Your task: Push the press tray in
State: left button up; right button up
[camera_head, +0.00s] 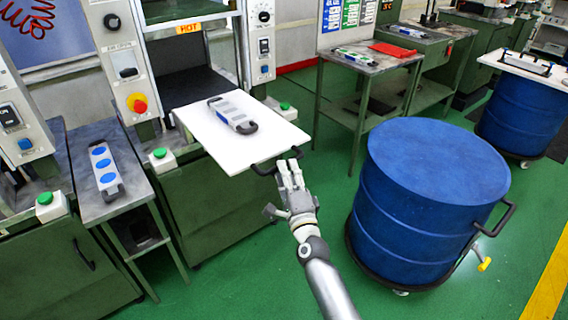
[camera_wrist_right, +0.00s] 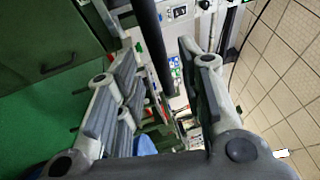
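The press tray (camera_head: 205,141) is a white plate standing out of the press opening in the head view. A grey-and-blue mould (camera_head: 232,114) with dark handles lies on it. A dark handle (camera_head: 262,170) is on the tray's front edge. My right gripper (camera_head: 290,170) is at the right end of this handle. In the right wrist view, the fingers (camera_wrist_right: 165,95) are spread apart, and a dark bar (camera_wrist_right: 152,45), seemingly the handle, shows between them. Whether a finger touches it I cannot tell. My left gripper is out of view.
The press (camera_head: 125,60) has a red knob and green buttons (camera_head: 162,158). A side table (camera_head: 96,204) with a blue-spotted mould stands to the left. A large blue drum (camera_head: 425,200) on a wheeled base stands to the right.

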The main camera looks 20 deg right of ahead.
jog(key=shift+w+d+r, duration=0.1)
jog(key=shift+w+r, duration=0.1)
jog(key=shift+w, duration=0.7)
jog(key=shift+w+r, duration=0.15)
jog(key=shift+w, duration=0.75)
grip_shut()
